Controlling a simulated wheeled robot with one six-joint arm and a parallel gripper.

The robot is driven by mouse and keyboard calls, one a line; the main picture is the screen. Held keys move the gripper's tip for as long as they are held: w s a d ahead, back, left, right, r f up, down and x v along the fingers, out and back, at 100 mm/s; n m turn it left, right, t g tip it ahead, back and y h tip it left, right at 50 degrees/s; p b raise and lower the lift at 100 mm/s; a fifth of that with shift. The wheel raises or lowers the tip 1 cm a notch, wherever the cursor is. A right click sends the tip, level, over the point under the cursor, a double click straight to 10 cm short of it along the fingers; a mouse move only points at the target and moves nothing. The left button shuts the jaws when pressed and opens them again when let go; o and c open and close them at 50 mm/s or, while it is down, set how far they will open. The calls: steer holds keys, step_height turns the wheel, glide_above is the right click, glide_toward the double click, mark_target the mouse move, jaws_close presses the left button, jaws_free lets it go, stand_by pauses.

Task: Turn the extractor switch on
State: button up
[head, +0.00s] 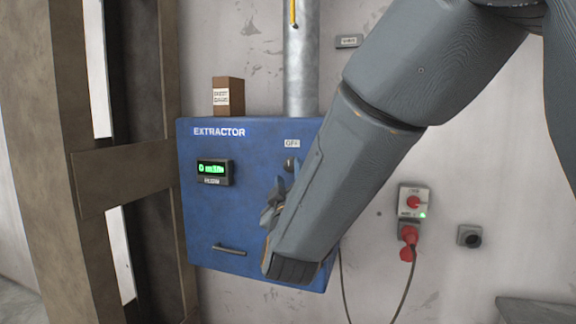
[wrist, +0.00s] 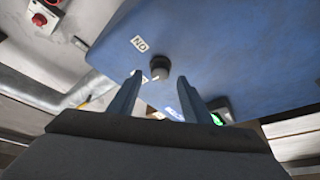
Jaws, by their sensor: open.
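The blue extractor box (head: 222,215) hangs on the wall, with "EXTRACTOR" printed on its front. A dark round knob, the switch (head: 291,164), sits on its right part under a small white label (head: 292,143). The label reads like "OFF" in the head view but looks like "ON" turned over in the wrist view (wrist: 139,44). My gripper (head: 275,201) is in front of the box, just below the knob. In the wrist view my gripper (wrist: 160,80) is open and empty, and the knob (wrist: 160,68) shows between its fingertips. Contact cannot be told.
A lit green display (head: 214,170) and a handle (head: 230,249) are on the box front. A brown block (head: 228,96) and a metal duct (head: 301,70) are above it. A red-knobbed wall switch (head: 413,202) is to the right. A wooden post (head: 60,150) stands left.

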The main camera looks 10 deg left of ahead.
mark_target(289, 167)
steer(key=shift+p+x, duration=0.4)
steer(key=shift+x, duration=1.15)
steer(key=c, duration=1)
